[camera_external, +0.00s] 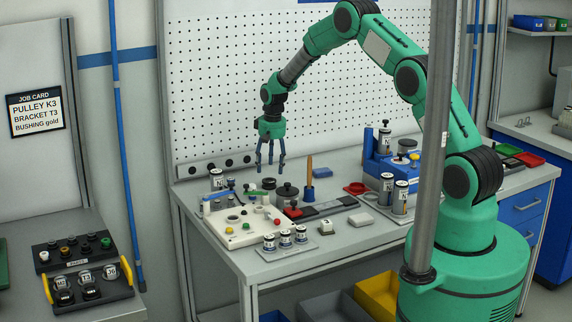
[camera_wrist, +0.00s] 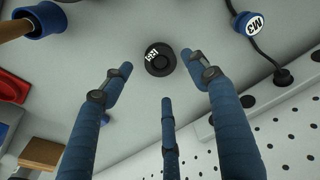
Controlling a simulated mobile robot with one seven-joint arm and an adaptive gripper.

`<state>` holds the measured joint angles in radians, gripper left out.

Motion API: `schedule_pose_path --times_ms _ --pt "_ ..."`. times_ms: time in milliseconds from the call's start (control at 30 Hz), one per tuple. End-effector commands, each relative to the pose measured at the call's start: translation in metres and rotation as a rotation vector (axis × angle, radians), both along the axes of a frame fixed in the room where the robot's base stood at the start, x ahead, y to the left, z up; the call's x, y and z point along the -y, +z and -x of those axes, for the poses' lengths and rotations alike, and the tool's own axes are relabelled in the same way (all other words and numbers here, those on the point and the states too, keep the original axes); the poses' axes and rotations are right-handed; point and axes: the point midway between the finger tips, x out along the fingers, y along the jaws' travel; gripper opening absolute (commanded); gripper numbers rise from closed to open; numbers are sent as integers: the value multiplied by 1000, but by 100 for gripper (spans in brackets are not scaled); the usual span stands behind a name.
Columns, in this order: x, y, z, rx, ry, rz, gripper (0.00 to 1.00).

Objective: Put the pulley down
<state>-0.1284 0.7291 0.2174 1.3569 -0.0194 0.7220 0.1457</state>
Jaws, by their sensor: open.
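My gripper (camera_external: 270,158) has its blue fingers spread and is empty, hanging above the back of the workbench near the pegboard. In the wrist view the open fingers (camera_wrist: 168,80) frame a small round black piece with white lettering (camera_wrist: 159,59), apparently a pulley, lying on the grey bench top. The lettering is too small to read surely. The fingers do not appear to touch it. In the external view a dark round piece (camera_external: 269,183) sits on the bench below my gripper. A larger dark knobbed disc (camera_external: 287,193) is just to its right.
A blue-based piece with a wooden handle (camera_external: 309,190) stands right of the discs. A white control panel (camera_external: 240,225) is in front, with labelled cylinders nearby. A blue fixture (camera_external: 380,165) stands at right. A job card (camera_external: 35,112) reads PULLEY K3. Black trays (camera_external: 75,252) are at left.

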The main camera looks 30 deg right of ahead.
Motion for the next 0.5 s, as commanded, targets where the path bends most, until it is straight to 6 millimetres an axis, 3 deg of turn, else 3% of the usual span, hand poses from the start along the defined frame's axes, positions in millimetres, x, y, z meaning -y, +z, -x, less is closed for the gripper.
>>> schedule_pose_path --times_ms 200,500 --pt "0 36 4 1 0 0 59" --pt "0 61 8 -1 0 0 59"
